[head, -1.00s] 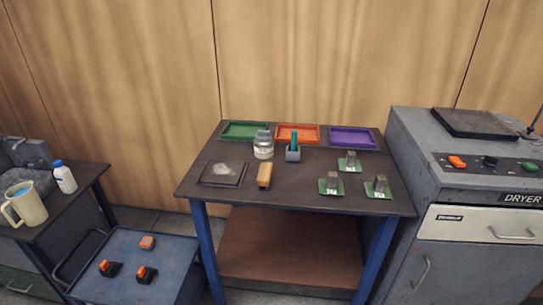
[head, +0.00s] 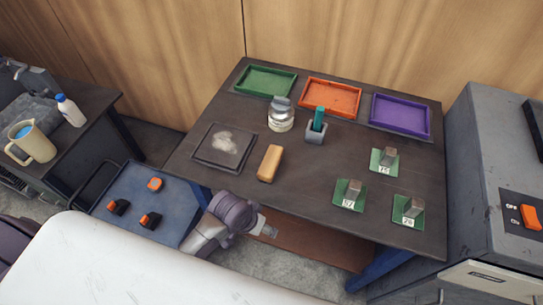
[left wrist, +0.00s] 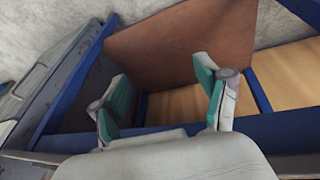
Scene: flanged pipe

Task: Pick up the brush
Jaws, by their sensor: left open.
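No thing in view is plainly a brush. A teal upright piece (head: 319,118) stands in a small grey holder (head: 316,136) on the dark table (head: 310,185); it may be the brush's handle, but I cannot tell. A tan wooden block (head: 270,163) lies nearer the front edge, and its underside is hidden. My left gripper (head: 268,231) is in front of the table's front edge, apart from both. In the left wrist view my left gripper (left wrist: 163,98) is open and empty, with teal pads spread. My right gripper is not in view.
Green (head: 265,81), orange (head: 330,97) and purple (head: 400,115) trays line the back. A jar (head: 281,115), a powdered dark plate (head: 222,147) and green-based metal blocks (head: 384,161) share the table. A grey machine (head: 495,190) stands right; a blue cart (head: 130,205) stands left.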

